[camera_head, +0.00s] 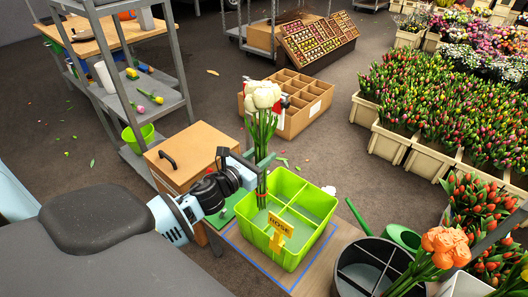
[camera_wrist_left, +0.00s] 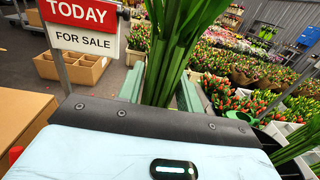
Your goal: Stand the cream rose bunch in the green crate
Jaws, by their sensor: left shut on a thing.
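The cream rose bunch (camera_head: 263,96) stands upright, white heads on top and long green stems below. My left gripper (camera_head: 261,163) is shut on its stems; in the left wrist view the green stems (camera_wrist_left: 172,50) rise between the gripper's fingers (camera_wrist_left: 160,94). The bright green crate (camera_head: 279,258) is divided into compartments and has a yellow tag (camera_head: 281,230) on its front. The lower stems reach down at the back left compartment, inside its rim in the picture. I cannot tell whether their ends touch the crate floor. My right gripper is not in view.
The crate stands on a wooden table (camera_head: 341,247) with a blue outline. A dark divided bucket (camera_head: 348,283), with an orange bunch (camera_head: 445,245) above its right side, and a green watering can (camera_head: 402,236) are at right. A wooden box (camera_head: 191,146) is behind my gripper.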

